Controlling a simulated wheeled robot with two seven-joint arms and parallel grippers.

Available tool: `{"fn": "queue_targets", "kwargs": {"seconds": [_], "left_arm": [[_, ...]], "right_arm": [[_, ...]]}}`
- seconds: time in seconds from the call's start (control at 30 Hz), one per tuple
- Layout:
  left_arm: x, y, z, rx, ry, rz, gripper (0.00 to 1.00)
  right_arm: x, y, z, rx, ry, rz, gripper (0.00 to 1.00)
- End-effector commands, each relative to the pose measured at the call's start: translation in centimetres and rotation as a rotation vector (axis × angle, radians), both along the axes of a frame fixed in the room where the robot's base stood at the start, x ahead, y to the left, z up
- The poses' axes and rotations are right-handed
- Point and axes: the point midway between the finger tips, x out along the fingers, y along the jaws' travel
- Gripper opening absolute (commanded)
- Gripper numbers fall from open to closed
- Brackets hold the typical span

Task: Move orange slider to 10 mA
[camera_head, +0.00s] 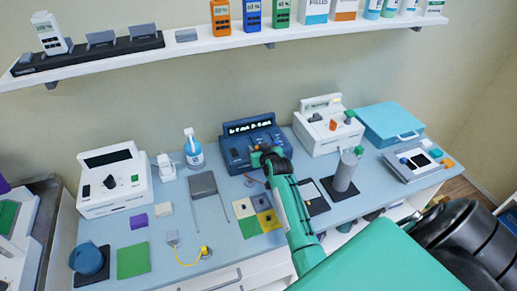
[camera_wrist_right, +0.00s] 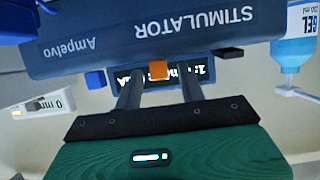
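The dark blue stimulator (camera_head: 236,151) stands at the back middle of the bench with a lit display (camera_head: 248,127); its digits are too small to read surely. In the right wrist view it appears upside down, with "STIMULATOR" on its casing (camera_wrist_right: 150,38). Its orange slider (camera_wrist_right: 158,69) shows there between my right fingertips, in front of the display. A blue knob (camera_wrist_right: 95,80) is to its left. My right gripper (camera_head: 268,153) is at the stimulator's front; its two dark fingers are apart, with gaps beside the slider. My left gripper is out of view.
A white device (camera_head: 322,133) with orange and green knobs stands right of the stimulator, and a grey cylinder (camera_head: 345,172) in front of it. A shelf (camera_head: 220,42) runs above.

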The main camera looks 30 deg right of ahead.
Motion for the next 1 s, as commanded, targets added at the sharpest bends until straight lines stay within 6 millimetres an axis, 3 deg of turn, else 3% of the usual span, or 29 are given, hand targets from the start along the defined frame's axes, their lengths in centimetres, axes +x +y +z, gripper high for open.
{"fn": "queue_targets", "kwargs": {"seconds": [0.07, 0.27, 0.3, 0.47, 0.7, 0.93, 0.97, 1.0], "left_arm": [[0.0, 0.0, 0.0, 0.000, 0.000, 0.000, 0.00], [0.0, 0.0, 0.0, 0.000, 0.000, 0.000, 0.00], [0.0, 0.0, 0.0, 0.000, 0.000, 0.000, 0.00], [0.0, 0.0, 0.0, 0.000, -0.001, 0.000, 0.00], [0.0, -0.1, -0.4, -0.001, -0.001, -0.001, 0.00], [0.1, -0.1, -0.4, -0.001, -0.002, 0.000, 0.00], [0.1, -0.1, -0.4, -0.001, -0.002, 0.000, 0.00], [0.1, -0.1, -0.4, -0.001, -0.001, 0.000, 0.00]], "right_arm": [[0.0, 0.0, 0.0, 0.000, 0.000, 0.000, 0.40], [0.0, 0.0, 0.0, 0.000, 0.000, 0.000, 0.01], [0.0, 0.0, 0.0, 0.000, 0.001, 0.000, 0.00], [0.0, 0.0, 0.0, -0.001, 0.001, 0.000, 0.00], [1.9, -0.5, -0.1, -0.002, 0.001, 0.001, 0.00], [1.9, -0.4, -0.1, 0.000, 0.002, 0.000, 0.00], [1.9, -0.4, -0.1, 0.000, 0.002, 0.000, 0.20], [1.9, -0.4, -0.1, 0.000, 0.002, 0.000, 0.28]]}}
